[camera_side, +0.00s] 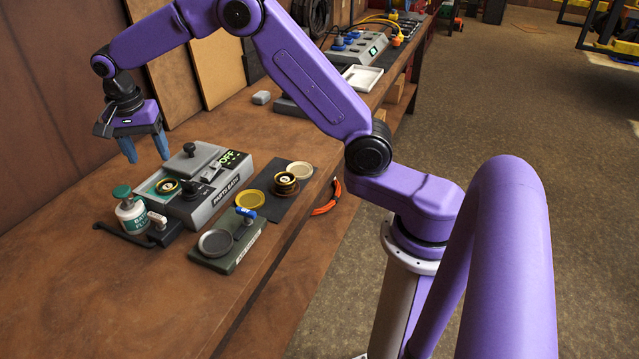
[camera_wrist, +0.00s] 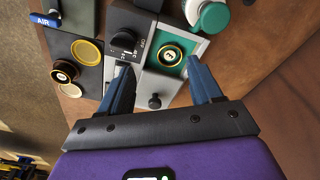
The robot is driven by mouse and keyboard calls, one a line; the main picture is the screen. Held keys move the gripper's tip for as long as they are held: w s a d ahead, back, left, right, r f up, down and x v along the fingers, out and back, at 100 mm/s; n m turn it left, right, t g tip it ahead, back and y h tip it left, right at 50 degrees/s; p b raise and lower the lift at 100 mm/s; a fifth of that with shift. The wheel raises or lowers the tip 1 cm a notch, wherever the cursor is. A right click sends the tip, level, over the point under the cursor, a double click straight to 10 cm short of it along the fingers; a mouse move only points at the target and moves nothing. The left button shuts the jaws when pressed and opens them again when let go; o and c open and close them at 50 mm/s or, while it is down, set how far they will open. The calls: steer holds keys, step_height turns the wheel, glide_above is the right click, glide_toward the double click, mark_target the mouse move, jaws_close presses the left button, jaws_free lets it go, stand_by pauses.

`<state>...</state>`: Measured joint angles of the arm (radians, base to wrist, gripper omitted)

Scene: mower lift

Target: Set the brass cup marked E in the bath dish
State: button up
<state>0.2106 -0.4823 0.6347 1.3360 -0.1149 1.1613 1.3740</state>
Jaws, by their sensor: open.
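The grey parts bath (camera_side: 222,194) stands on the bench with a teal dish (camera_wrist: 159,57) at one end. A round brass-rimmed cup with a dark top (camera_side: 167,186) sits in this teal dish; it also shows in the wrist view (camera_wrist: 172,55). A second brass cup (camera_side: 285,181) stands on the dark mat, and also shows in the wrist view (camera_wrist: 65,72). The marks on both cups are too small to read surely. My gripper (camera_side: 145,150) is open and empty, raised above the bath's dish end; in the wrist view its fingertips (camera_wrist: 160,67) are spread apart.
A white bottle with a green cap (camera_side: 131,211) stands beside the bath. A green-grey fixture (camera_side: 227,246) with a round plate and blue AIR handle is in front. The bath's display reads OFF.

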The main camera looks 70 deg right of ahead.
steer(key=s+a+r+n+y, duration=0.1)
steer(key=s+a+r+n, duration=0.15)
steer(key=s+n, duration=0.55)
steer(key=s+a+r+n, duration=0.1)
steer(key=s+a+n, duration=0.25)
steer(key=s, duration=0.85)
steer(key=s+d+f+n, duration=0.1)
steer(key=s+d+n, duration=0.3)
steer(key=s, duration=0.6)
steer(key=s+d+f+n, duration=0.1)
steer(key=s+d+n, duration=0.3)
steer(key=s+n, duration=0.5)
steer(key=shift+s+f+y, duration=0.3)
steer(key=shift+s, duration=0.75)
